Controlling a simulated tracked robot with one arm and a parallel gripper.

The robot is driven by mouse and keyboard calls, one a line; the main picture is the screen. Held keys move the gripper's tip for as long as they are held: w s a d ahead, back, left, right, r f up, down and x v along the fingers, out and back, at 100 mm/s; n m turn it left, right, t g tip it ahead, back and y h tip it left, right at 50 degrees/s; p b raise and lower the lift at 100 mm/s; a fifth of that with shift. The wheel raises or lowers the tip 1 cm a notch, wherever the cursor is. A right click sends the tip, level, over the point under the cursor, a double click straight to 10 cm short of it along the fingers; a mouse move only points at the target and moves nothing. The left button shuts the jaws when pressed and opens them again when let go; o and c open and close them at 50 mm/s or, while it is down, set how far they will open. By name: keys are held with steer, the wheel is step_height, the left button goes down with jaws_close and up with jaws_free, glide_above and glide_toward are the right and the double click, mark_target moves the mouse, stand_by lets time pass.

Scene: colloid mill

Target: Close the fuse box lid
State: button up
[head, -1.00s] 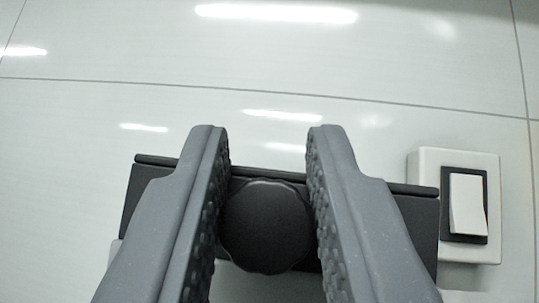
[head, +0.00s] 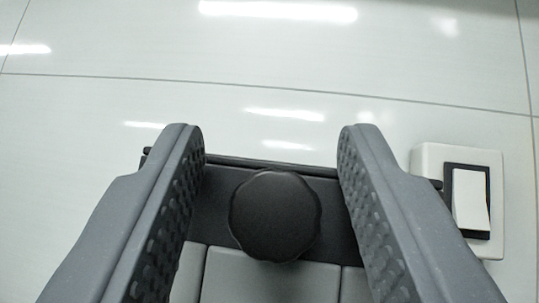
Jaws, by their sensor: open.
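The fuse box lid (head: 215,210) is a dark panel in the lower middle of the head view. A round black knob (head: 275,216) with a scalloped edge stands out in front of it. My gripper (head: 272,138) is open, with one finger on each side of the knob. A gap shows between the knob and each finger, so it is not held. Light grey panels (head: 262,275) show below the knob. The fingers hide the left and right parts of the lid, and I cannot tell its exact angle.
A white switch (head: 420,160) with a dark frame and white rocker is on the right, close to my right finger. The pale tiled wall (head: 270,55) above is clear, with thin seams and bright reflections.

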steer(key=shift+d+f+h, duration=0.15)
steer(key=shift+f+h, duration=0.15)
steer(key=shift+f, duration=0.6)
steer(key=s+v, duration=0.1)
steer(key=v, duration=0.9)
steer(key=shift+s, duration=0.15)
steer(key=shift+r, duration=0.2)
